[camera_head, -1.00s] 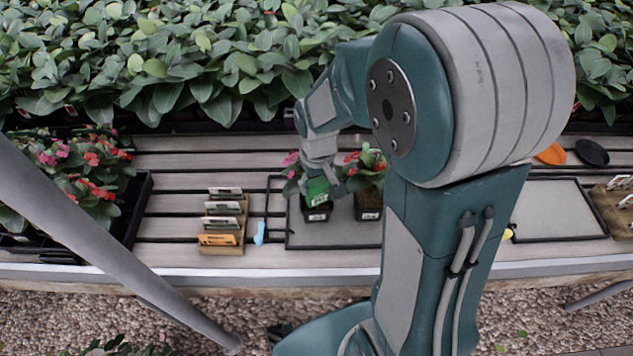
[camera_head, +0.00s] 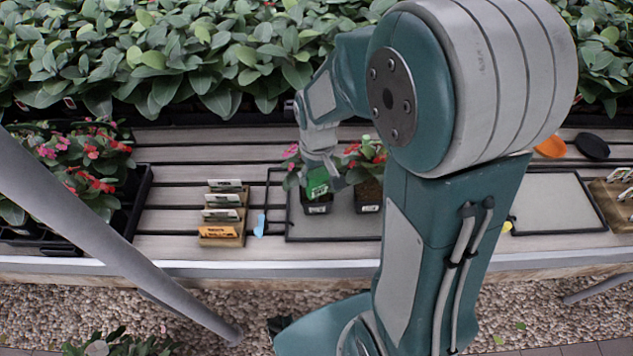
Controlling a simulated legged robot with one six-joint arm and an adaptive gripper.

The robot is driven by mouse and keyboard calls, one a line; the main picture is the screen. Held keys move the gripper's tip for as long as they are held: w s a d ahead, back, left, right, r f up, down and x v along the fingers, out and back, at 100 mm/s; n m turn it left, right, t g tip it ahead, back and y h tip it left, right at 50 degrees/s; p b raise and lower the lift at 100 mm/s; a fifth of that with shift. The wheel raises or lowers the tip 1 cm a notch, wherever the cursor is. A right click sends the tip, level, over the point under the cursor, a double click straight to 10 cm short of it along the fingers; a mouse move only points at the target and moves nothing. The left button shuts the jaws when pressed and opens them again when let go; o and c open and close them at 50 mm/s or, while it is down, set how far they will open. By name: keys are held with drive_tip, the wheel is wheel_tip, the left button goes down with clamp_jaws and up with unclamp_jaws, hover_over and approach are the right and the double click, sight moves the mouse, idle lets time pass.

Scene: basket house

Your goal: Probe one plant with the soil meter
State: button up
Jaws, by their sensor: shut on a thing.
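My gripper (camera_head: 322,172) is shut on the green soil meter (camera_head: 317,182) above the front part of the grey tray (camera_head: 335,225). The meter is in front of and over the left potted plant (camera_head: 316,206), which has pink flowers and a dark pot with a white label. Whether the probe is in the soil is hidden. A second potted plant (camera_head: 368,192) with red flowers stands beside it on the right, partly behind my arm.
A wooden rack (camera_head: 222,213) holds several seed packets left of the tray. A small blue tool (camera_head: 260,226) lies between them. A black crate of flowering plants (camera_head: 142,200) stands at left. An empty tray (camera_head: 560,205) and orange and black discs (camera_head: 592,146) are at right.

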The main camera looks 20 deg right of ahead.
drive_tip(key=o, duration=1.1)
drive_tip(key=shift+c, duration=0.2)
drive_tip(key=shift+r, duration=0.1)
wheel_tip(320, 180, up, 12)
